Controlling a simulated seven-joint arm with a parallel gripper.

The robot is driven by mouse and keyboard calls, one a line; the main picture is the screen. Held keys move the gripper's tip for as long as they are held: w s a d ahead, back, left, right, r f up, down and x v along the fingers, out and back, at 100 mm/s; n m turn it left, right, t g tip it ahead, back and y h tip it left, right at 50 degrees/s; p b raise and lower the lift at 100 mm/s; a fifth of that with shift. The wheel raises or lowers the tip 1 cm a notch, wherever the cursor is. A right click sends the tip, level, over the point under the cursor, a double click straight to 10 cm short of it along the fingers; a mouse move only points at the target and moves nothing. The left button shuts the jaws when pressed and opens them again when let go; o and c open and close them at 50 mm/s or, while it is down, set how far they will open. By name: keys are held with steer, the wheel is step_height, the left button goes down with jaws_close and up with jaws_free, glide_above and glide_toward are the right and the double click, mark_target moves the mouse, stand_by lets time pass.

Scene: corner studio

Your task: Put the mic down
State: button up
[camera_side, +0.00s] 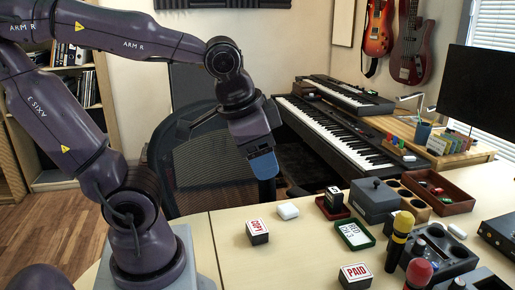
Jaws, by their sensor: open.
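A microphone with a yellow head (403,222) and dark body stands upright at the right side of the desk. A second one with a red head (419,271) stands nearer the front, its lower part cut off by the frame edge. Both are beside a dark holder with round holes (436,246); I cannot tell whether either sits in it. My gripper (264,169) has blue fingers, is open and points down above the far edge of the desk. It is well left of both microphones, and nothing shows in it.
Stamp blocks marked COPY (257,231) and PAID (355,277), a white piece (288,211), a green-edged pad (354,234), a grey lidded box (374,199) and a brown tray (437,191) are on the desk (300,262). The front middle is mostly clear. An office chair (207,162) stands behind.

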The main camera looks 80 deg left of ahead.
steer(key=shift+o, duration=0.5)
steer(key=shift+s+d+r+n+t+h, duration=0.25)
steer(key=shift+d+r+t+h, duration=0.05)
steer(key=shift+d+r+t, duration=0.15)
steer(key=shift+s+d+r+n+t+h, duration=0.25)
steer(key=shift+d+r+t+h, duration=0.1)
steer(key=shift+r, duration=0.1)
